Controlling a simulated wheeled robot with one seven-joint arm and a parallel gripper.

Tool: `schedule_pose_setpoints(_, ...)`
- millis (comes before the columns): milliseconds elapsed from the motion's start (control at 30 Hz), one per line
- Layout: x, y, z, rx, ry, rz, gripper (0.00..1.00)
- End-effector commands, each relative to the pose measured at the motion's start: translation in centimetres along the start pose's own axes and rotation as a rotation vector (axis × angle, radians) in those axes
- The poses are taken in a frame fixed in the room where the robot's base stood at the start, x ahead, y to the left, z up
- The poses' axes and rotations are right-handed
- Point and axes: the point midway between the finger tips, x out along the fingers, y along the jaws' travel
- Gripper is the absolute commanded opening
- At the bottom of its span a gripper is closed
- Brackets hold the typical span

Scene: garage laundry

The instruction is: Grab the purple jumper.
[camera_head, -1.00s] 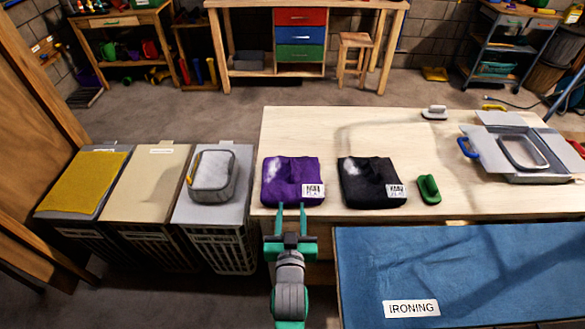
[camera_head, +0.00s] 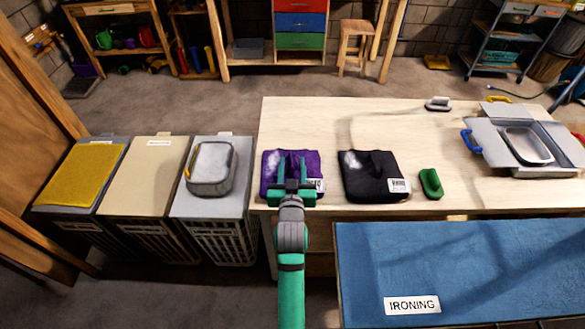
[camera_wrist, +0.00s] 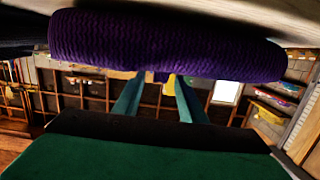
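The purple jumper (camera_head: 271,163) lies folded near the front left corner of the pale wooden table, with a raised fold in its middle and a white label at its front right. In the wrist view the jumper (camera_wrist: 165,45) spans the top as a thick ribbed purple roll. My gripper (camera_head: 291,166) is over the jumper, its two green fingers apart and pointing toward the back. In the wrist view the fingertips (camera_wrist: 160,77) reach the edge of the roll, with a little purple between them. I cannot tell whether they touch it.
A grey open case (camera_head: 495,150) is at the table's right. Hampers (camera_head: 143,180) stand left; a grey container (camera_head: 211,168) sits on one. A blue ironing surface (camera_head: 470,260) is in front.

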Motion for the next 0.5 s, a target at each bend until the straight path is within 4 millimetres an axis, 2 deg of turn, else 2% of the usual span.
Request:
schedule_pose_setpoints(100,1.8,0.0,0.1,0.0,-0.001,0.0,0.38)
schedule_pose_setpoints(200,2.9,0.0,0.1,0.0,0.0,0.0,0.38)
schedule_pose_setpoints(500,3.3,0.0,0.2,0.0,-0.001,0.0,0.38)
